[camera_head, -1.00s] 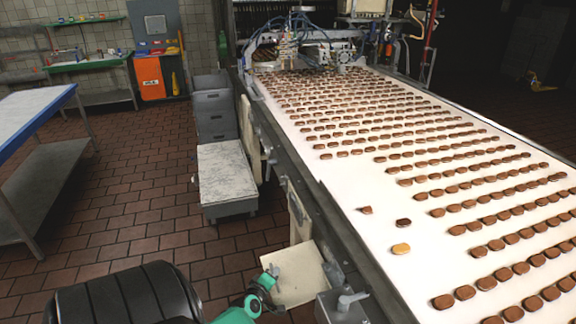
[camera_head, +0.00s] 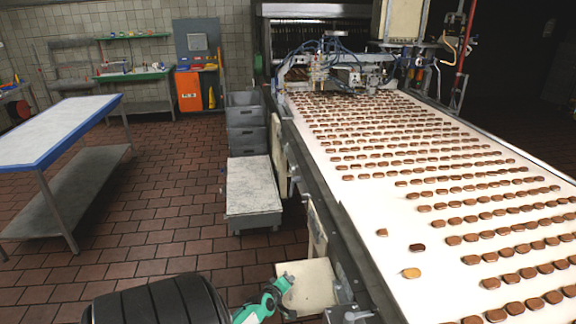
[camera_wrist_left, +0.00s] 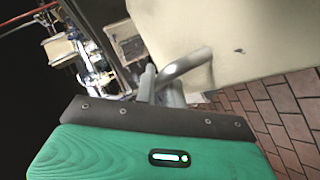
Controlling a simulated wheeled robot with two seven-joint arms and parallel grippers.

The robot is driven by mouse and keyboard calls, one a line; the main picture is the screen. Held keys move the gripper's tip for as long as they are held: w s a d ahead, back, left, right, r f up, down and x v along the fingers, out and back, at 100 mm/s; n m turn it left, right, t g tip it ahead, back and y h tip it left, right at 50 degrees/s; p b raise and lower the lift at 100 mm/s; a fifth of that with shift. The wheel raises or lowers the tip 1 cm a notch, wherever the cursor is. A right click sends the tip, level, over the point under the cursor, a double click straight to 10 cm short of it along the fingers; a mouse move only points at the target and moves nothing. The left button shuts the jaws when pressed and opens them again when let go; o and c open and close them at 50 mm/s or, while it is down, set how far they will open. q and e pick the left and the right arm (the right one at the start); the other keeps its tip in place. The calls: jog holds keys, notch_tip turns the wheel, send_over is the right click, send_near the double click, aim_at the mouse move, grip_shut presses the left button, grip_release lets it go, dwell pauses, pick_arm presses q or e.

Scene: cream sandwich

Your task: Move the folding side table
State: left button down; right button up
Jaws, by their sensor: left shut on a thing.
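The folding side table is a cream panel (camera_head: 310,287) low on the near side of the conveyor, in the head view. It stands out from the conveyor's side at a tilt. My left gripper (camera_head: 284,284), green with grey parts, is at the panel's left edge and shut on it; the exact grip is hard to see. In the left wrist view the cream panel (camera_wrist_left: 235,35) fills the upper right, with a bent grey metal bar (camera_wrist_left: 183,68) in front of it. My right gripper is not in view.
The long conveyor (camera_head: 385,215) with rows of biscuits runs along the right. A low cart (camera_head: 254,190) and stacked grey crates (camera_head: 246,138) stand beside it. A blue-edged table (camera_head: 50,135) is at left. The tiled floor (camera_head: 165,220) between is clear.

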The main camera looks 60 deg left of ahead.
pick_arm(q)
jog(key=c, duration=1.5)
grip_release()
jog(key=shift+w+d+r, duration=0.2)
jog(key=shift+r, duration=0.05)
jog(key=shift+s+d, duration=0.2)
jog(key=shift+s, duration=0.35)
jog(key=v, duration=1.3)
jog(key=shift+b, duration=0.45)
jog(key=shift+w+r, duration=0.1)
jog(key=shift+w, duration=0.1)
